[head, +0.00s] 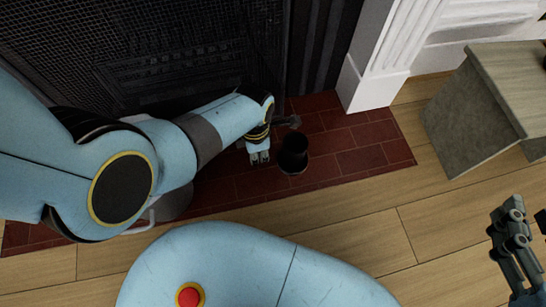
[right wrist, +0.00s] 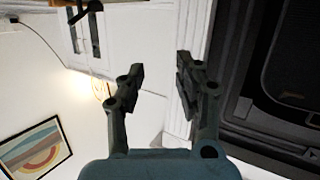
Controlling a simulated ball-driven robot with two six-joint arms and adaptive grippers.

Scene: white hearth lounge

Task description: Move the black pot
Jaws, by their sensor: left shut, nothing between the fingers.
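The black pot (head: 294,155) stands upright on the red brick hearth (head: 365,150) in the middle of the head view. My left gripper (head: 260,158) is just left of the pot, low over the bricks, shut and empty. A small gap seems to show between its fingers and the pot; whether they touch is hard to tell. My right gripper (head: 512,250) is at the right edge of the head view, far from the pot. In the right wrist view, its two fingers (right wrist: 160,75) stand apart with nothing between them.
A dark mesh fire screen (head: 180,45) stands behind the hearth. A white mantel post (head: 375,65) rises behind right of the pot. A grey-beige wooden piece (head: 470,120) stands at the right. Wooden floor (head: 370,230) in front is largely clear. A framed picture (right wrist: 35,148) hangs on the wall.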

